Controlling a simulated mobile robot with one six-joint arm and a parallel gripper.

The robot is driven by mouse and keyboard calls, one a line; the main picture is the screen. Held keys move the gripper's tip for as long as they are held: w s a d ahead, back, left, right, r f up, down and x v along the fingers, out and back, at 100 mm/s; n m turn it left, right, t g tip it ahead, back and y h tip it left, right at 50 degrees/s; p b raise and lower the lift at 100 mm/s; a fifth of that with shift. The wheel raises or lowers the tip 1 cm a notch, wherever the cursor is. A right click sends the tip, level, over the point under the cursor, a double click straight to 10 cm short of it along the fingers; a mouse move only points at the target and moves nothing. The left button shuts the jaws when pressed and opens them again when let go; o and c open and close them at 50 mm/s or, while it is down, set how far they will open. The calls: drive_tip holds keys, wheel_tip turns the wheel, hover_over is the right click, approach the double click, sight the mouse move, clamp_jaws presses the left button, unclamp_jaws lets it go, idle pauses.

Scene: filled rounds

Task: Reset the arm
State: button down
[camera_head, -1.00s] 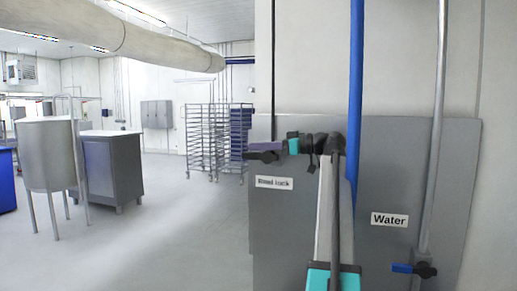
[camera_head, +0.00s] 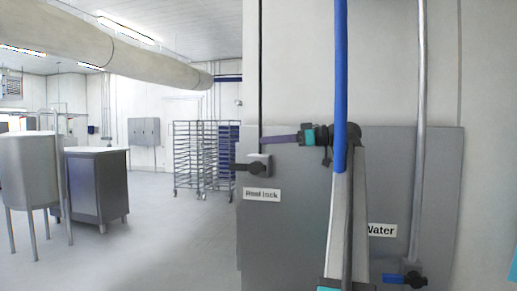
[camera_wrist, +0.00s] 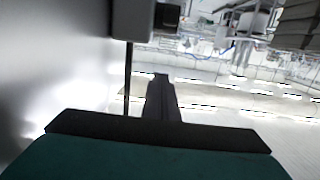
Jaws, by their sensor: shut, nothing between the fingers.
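My gripper (camera_head: 278,139) is at the end of my raised arm, in front of the grey wall panel (camera_head: 410,190). Its slim dark fingers point left and are together, with nothing between them. They are above and apart from the black handle (camera_head: 250,167) over the "Reel lock" label (camera_head: 262,195). In the wrist view the closed fingers (camera_wrist: 162,98) show past the dark and teal gripper body. A grey box (camera_wrist: 130,20) with a black part is at the top left there. My arm hides the left edge of the "Water" label (camera_head: 382,230).
A blue pipe (camera_head: 340,80) and a grey pipe (camera_head: 421,130) run down the wall. A blue-handled valve (camera_head: 400,278) is low on the right. A wheeled rack (camera_head: 190,160), a grey cabinet (camera_head: 97,185) and a steel tank (camera_head: 28,170) stand left. The floor between is clear.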

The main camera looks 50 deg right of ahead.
drive_tip(key=shift+s+d+r, duration=0.2)
drive_tip(key=shift+s+d, duration=0.1)
drive_tip(key=shift+s, duration=0.3)
